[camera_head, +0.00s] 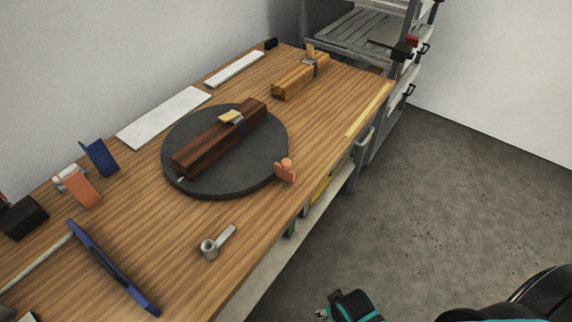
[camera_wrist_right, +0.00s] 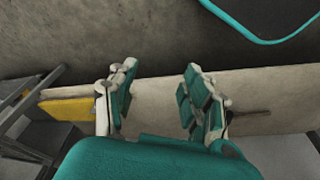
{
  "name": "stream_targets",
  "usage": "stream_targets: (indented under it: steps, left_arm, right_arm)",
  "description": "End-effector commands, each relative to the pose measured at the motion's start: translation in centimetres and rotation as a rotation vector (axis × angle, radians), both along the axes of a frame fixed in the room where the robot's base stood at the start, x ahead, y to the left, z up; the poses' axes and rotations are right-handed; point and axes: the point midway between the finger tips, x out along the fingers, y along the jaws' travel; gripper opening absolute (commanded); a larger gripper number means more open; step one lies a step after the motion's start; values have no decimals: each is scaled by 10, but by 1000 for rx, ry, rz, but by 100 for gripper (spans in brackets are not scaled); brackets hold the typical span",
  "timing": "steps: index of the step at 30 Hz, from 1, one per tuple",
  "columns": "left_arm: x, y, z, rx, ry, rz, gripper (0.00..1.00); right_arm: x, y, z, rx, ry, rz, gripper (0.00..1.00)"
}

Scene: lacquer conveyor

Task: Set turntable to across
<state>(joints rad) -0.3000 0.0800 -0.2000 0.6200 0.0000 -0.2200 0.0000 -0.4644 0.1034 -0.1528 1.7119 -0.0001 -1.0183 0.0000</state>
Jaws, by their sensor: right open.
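A round dark grey turntable (camera_head: 262,170) lies on the wooden workbench in the head view. A reddish-brown wooden block (camera_head: 205,148) lies on it, running from lower left to upper right. A small yellow-topped piece (camera_head: 231,117) with a dark blue part sits on the block. An orange knob or handle (camera_head: 286,170) stands at the turntable's right edge. My right gripper (camera_wrist_right: 158,100) is open and empty in the wrist view; part of it (camera_head: 350,308) shows at the bottom of the head view, away from the turntable. My left gripper is not in view.
A lighter wooden block (camera_head: 295,82) lies behind the turntable. White boards (camera_head: 165,117), a metal fitting (camera_head: 217,243), a blue bar (camera_head: 110,268) and orange and blue stands (camera_head: 85,188) lie around it. A shelf rack (camera_head: 365,28) stands at the back. Grey floor (camera_head: 465,150) is clear.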

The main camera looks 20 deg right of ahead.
Motion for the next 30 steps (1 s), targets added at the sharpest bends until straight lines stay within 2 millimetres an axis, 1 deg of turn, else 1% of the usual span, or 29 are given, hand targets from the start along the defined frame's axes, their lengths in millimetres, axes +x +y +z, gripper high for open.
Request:
stream_targets:
  steps: [1, 3, 6, 10, 11, 13, 14, 15, 18, 21, 23, 26, 27, 29, 30]
  left_arm:
    - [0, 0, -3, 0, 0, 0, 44]
    - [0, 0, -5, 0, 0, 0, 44]
    - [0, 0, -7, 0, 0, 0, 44]
    - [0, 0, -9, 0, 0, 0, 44]
    - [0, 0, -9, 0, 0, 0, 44]
    - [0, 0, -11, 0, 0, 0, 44]
    - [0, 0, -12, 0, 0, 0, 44]
    - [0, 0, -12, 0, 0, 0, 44]
    - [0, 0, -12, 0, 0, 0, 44]
    - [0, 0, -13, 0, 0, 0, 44]
    - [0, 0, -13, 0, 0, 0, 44]
    - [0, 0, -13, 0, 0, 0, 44]
    - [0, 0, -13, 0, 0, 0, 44]
    - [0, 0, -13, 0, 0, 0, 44]
    - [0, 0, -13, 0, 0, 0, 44]
  right_arm:
    - [7, 1, 22, 3, -17, -2, 49]
    - [12, 2, 50, 5, -29, -6, 49]
    - [17, 4, 84, 16, -48, -16, 49]
    - [22, 11, 125, 57, -89, -46, 49]
    - [23, 14, 134, 74, -103, -57, 49]
    - [28, 26, 157, 142, -146, -100, 49]
    - [33, 36, 169, 195, -174, -131, 49]
    - [40, 49, 181, 277, -210, -181, 49]
    - [57, 79, 203, 480, -274, -311, 49]
    - [73, 104, 221, 684, -313, -442, 49]
    - [83, 117, 232, 812, -326, -530, 49]
    - [99, 135, 252, 1052, -326, -700, 49]
    - [106, 140, 260, 1158, -319, -781, 49]
    - [118, 145, 273, 1337, -298, -920, 49]
    - [125, 145, 281, 1466, -275, -1025, 49]
